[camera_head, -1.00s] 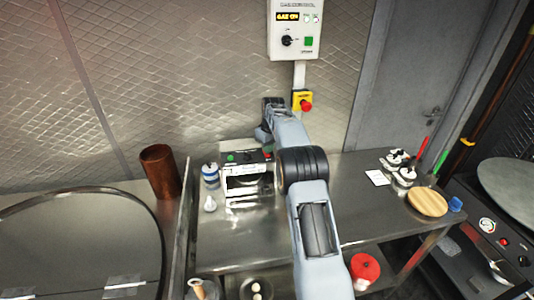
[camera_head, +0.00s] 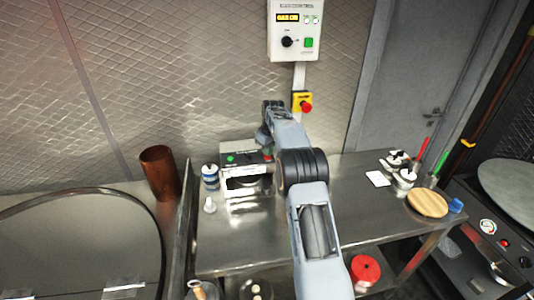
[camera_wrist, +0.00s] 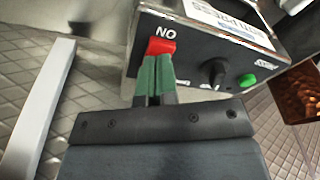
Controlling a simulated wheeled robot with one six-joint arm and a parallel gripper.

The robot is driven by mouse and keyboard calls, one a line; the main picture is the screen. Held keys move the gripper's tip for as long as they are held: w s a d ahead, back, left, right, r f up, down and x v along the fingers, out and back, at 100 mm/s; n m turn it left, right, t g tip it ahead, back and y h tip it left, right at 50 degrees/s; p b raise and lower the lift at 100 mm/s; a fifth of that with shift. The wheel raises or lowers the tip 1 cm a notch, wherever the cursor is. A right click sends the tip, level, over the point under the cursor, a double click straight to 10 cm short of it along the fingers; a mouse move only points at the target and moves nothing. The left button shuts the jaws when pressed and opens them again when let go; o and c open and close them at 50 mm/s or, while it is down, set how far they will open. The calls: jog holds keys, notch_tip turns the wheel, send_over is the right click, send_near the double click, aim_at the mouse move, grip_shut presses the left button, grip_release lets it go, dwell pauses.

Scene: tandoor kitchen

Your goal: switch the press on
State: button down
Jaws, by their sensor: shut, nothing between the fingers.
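The press (camera_head: 240,183) is a metal-and-black box on the steel table against the wall. In the wrist view its black panel (camera_wrist: 190,65) carries a red switch (camera_wrist: 161,46) beside letters that read "NO" from this side, a black knob (camera_wrist: 214,72) and a green button (camera_wrist: 247,80). My gripper (camera_wrist: 157,62) is shut and empty. Its green fingertips are right at the red switch and overlap its lower edge; I cannot tell whether they press it. In the head view my arm reaches to the press's right side and the fingertips are hidden.
A blue-and-white container (camera_head: 210,176) and a small white bottle (camera_head: 210,206) stand left of the press. A gas control box (camera_head: 295,30) and a red stop button (camera_head: 306,107) are on the wall above. The table right of my arm is partly clear.

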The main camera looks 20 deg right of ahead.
jog(key=shift+r+p, duration=1.65)
jog(key=shift+r, duration=1.7)
